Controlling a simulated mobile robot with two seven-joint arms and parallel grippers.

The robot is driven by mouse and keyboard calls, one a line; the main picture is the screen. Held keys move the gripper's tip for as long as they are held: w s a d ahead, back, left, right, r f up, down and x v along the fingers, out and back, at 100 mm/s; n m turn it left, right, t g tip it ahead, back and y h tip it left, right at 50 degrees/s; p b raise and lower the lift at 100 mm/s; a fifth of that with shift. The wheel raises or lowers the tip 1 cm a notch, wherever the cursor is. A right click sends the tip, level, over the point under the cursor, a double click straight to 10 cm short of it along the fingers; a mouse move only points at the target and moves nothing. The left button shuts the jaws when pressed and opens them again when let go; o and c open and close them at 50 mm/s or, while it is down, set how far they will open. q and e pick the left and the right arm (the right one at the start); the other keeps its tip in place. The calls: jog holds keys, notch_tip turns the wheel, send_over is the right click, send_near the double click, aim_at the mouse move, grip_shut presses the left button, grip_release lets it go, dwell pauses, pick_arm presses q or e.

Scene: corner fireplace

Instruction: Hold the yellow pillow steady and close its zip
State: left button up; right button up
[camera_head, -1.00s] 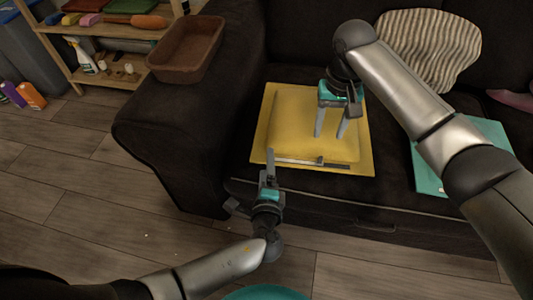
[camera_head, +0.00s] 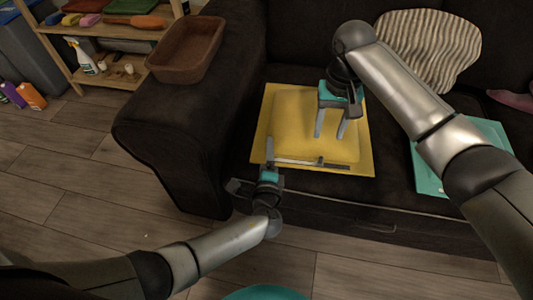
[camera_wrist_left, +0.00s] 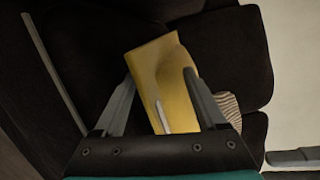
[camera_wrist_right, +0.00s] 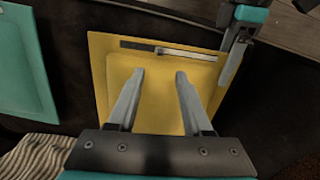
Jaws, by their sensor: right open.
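The yellow pillow (camera_head: 290,110) lies flat on the dark sofa seat. Its zip (camera_head: 300,162) runs along the near edge, silver on the left and dark on the right, with a small slider (camera_head: 320,161) between. The slider also shows in the right wrist view (camera_wrist_right: 160,50). My left gripper (camera_head: 269,142) is at the pillow's near left corner, by the zip's silver end. In the left wrist view its fingers (camera_wrist_left: 160,78) are apart with the pillow edge between them. My right gripper (camera_head: 328,134) is open over the pillow, behind the slider. I cannot tell whether its fingertips touch the cloth.
A teal flat piece (camera_head: 430,170) lies on the seat at the right. A striped cushion (camera_head: 435,45) leans on the backrest. A brown tray (camera_head: 188,50) sits on the sofa arm. A shelf (camera_head: 110,70) stands at the left, and the floor in front is mostly clear.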

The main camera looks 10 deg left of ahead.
aim_at(321, 157)
pick_arm(q)
jog(key=shift+s+f, duration=0.1)
grip_shut()
pick_arm(e)
jog(key=c, duration=0.4)
pick_arm(q)
jog(key=shift+s+f, duration=0.1)
pick_arm(e)
notch_tip(321, 157, down, 11)
jog(key=m, duration=1.8)
jog(key=shift+m, duration=0.3)
jog(key=shift+c, duration=0.4)
grip_shut()
